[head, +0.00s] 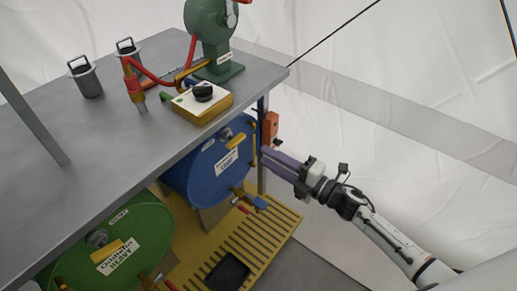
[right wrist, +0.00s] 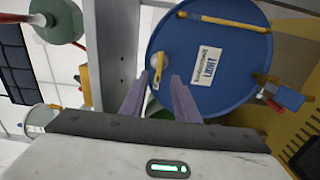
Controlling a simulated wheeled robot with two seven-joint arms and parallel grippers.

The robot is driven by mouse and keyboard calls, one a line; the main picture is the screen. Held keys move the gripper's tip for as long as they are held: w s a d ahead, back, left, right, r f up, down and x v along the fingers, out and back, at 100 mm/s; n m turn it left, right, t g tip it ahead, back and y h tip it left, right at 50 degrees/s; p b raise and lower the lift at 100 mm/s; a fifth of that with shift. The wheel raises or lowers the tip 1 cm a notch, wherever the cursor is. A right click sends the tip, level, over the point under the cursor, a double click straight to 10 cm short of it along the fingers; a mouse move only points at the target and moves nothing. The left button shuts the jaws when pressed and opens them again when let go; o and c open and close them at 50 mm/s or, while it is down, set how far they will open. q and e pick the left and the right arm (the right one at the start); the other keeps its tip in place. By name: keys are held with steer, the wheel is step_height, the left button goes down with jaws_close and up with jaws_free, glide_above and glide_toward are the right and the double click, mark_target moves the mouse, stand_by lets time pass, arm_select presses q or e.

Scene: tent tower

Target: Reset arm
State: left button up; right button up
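My right arm comes in from the right in the head view. Its gripper (head: 266,154) is level, with purple fingers beside the right edge of the blue drum (head: 208,167) below the tabletop. In the right wrist view the two fingers of my right gripper (right wrist: 159,82) stand apart. A small yellow piece (right wrist: 158,70) shows between and beyond the tips; I cannot tell whether they touch it. The blue drum (right wrist: 210,58) with its white label lies beyond the fingers. My left gripper is in neither view.
A grey table (head: 130,115) carries a green reel-like device (head: 212,40), a yellow box with a black knob (head: 203,103) and metal canisters. A green drum (head: 105,250) and yellow slatted platform (head: 262,232) are below. An orange box (head: 270,127) sits near the gripper. White fabric wall stands right.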

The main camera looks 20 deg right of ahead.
steer(key=shift+s+d, duration=0.25)
steer(key=shift+s, duration=0.15)
